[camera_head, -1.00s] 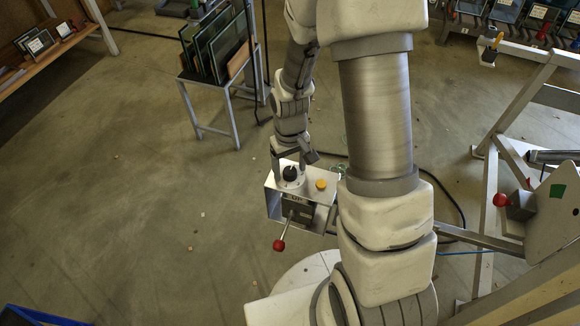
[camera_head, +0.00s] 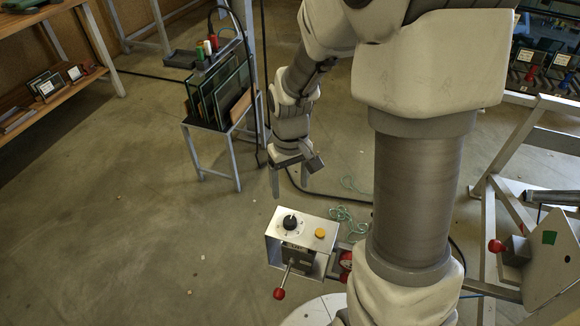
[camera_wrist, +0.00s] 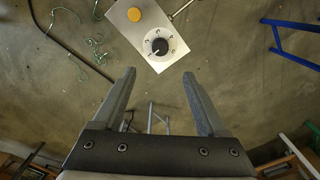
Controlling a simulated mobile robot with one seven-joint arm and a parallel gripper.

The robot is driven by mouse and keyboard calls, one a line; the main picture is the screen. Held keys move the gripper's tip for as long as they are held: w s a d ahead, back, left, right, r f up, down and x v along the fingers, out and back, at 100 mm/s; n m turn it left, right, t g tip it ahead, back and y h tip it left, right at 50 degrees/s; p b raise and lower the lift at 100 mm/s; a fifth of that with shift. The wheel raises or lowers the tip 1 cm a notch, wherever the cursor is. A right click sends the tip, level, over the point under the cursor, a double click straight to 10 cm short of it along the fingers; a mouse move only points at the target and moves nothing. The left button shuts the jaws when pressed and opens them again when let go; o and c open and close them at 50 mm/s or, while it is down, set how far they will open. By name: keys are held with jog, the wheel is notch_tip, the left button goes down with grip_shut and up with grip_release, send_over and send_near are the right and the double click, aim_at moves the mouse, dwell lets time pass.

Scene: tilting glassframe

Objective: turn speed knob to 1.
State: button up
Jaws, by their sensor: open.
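The speed knob (camera_head: 289,222) is black and round, with a white dial around it, on top of a light metal control box (camera_head: 272,254). In the wrist view the knob (camera_wrist: 159,46) lies beyond the fingertips, with a pale pointer mark on it. The dial numbers are too small to read. My gripper (camera_head: 289,187) is open and empty, behind and apart from the knob in the head view. In the wrist view its two fingers (camera_wrist: 159,74) are spread wide with nothing between them.
A yellow button (camera_head: 320,233) sits beside the knob. A lever with a red ball (camera_head: 279,293) sticks out of the box front. Green cord (camera_head: 343,216) lies on the floor behind. A rack with glass panes (camera_head: 220,95) stands back left. Floor at left is clear.

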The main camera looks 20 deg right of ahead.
jog(key=shift+r, duration=1.7)
jog(key=s+r+m+t+p, duration=0.1)
jog(key=s+r+p, duration=0.4)
jog(key=r, duration=0.8)
jog(key=s+r+m+t+p, duration=0.1)
jog(key=s+r+t+p, duration=0.3)
jog(key=s+r, duration=0.5)
notch_tip(320, 180, up, 5)
jog(key=shift+f+t+p, duration=0.1)
jog(key=shift+t+p, duration=0.2)
jog(key=shift+p, duration=0.45)
jog(key=c, duration=0.3)
jog(key=shift+d, duration=0.15)
jog(key=shift+c, duration=0.5)
jog(key=shift+d, duration=0.1)
